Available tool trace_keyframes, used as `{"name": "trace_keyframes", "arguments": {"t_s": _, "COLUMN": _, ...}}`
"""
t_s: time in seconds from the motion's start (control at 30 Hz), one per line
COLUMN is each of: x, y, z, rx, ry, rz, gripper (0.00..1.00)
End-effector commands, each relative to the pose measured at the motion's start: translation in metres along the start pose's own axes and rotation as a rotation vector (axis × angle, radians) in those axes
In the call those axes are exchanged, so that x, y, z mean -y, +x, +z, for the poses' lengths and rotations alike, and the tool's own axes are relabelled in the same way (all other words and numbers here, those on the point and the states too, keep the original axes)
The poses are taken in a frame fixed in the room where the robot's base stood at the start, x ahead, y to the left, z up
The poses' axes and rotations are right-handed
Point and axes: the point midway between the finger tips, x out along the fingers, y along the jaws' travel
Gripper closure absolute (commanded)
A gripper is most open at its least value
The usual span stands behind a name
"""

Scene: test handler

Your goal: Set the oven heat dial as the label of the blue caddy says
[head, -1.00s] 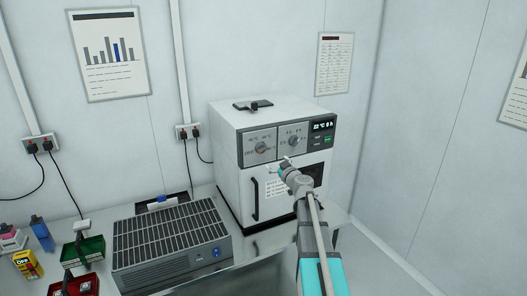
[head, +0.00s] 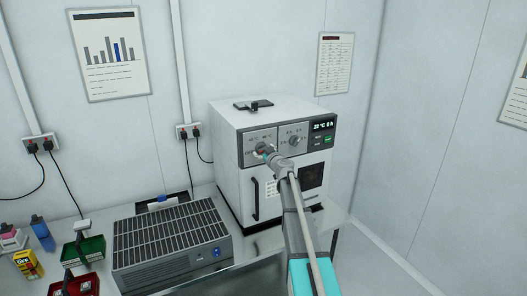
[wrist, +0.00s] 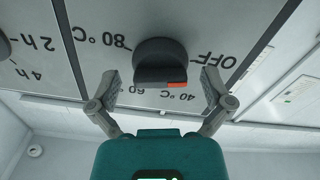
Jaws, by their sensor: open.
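The oven (head: 232,185) is a white box with two dials on its grey top panel. My gripper (head: 266,154) is at the left dial, the heat dial, and partly hides it. In the wrist view the dark heat dial (wrist: 162,58) has printed marks OFF, 40, 60 and 80 °C around it. The red mark is at the right end of its grip bar, on the OFF side. My open gripper (wrist: 161,80) has one finger on each side of the dial, with gaps visible. A bluish thing (head: 160,203) behind the grey unit may be the blue caddy; its label is unreadable.
The right dial (head: 294,140) sits beside the display (head: 323,125). A grey slotted unit (head: 170,238) stands left of the oven. Green (head: 92,248) and red (head: 88,280) caddies, a blue bottle (head: 41,234) and a yellow box (head: 27,264) are further left.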

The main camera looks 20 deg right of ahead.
Motion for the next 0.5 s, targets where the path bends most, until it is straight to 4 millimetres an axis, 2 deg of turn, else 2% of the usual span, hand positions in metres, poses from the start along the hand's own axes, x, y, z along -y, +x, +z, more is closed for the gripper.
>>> {"name": "trace_keyframes", "arguments": {"t_s": 0.37, "x": -0.0002, "y": 0.0026, "z": 0.0, "rx": 0.0, "ry": 0.0, "rz": 0.0, "gripper": 0.0}}
{"name": "trace_keyframes", "arguments": {"t_s": 0.5, "x": -0.0003, "y": 0.0025, "z": 0.0001, "rx": 0.0, "ry": 0.0, "rz": 0.0, "gripper": 0.26}}
